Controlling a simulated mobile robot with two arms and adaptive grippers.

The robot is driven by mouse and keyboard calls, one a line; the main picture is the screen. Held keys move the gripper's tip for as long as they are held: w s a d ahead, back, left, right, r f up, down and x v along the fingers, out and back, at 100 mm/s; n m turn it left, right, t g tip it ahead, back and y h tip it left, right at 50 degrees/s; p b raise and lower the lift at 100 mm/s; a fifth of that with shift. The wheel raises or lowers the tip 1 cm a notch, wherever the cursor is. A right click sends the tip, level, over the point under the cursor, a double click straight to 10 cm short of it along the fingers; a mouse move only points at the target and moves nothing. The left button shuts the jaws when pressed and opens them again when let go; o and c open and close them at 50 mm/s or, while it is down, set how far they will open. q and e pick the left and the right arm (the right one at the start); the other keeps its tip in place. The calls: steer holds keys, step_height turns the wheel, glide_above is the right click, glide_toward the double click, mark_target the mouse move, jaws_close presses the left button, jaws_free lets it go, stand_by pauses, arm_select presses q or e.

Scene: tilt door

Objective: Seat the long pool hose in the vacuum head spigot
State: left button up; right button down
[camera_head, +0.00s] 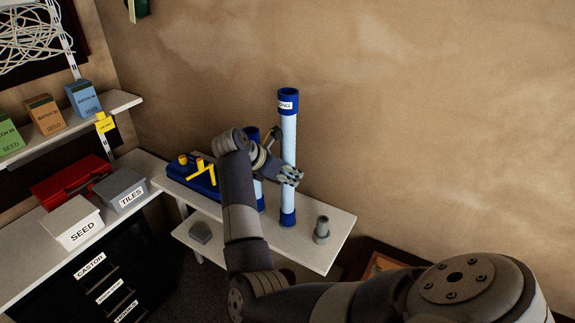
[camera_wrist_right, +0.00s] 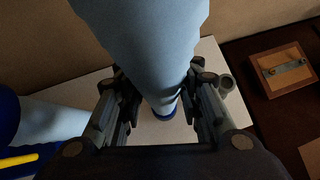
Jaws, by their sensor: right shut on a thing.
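The long pool hose (camera_head: 289,142) is a tall light-blue tube with dark blue ends and a label reading partly "ONG" near its top. It stands about upright at the white table (camera_head: 327,250). My right gripper (camera_head: 290,176) is shut around its lower half; in the right wrist view the hose (camera_wrist_right: 150,45) fills the space between the fingers. A shorter blue hose (camera_head: 253,135) stands just left of it, partly hidden by my arm. A grey spigot-like upright fitting (camera_head: 322,230) stands on the table to the right, apart from the hose. My left gripper does not show.
A blue rack with yellow handles (camera_head: 190,172) is at the table's left end. Boxes marked SEED (camera_head: 75,222) and TILES (camera_head: 121,190) and a red case (camera_head: 70,182) stand on the left counter. A wooden board with a metal piece (camera_wrist_right: 283,70) lies right of the table.

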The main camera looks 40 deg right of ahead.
mark_target(282, 159)
steer(key=shift+r+p, duration=0.55)
steer(key=shift+r, duration=1.45)
step_height(282, 159, down, 4)
steer(key=shift+b, duration=0.6)
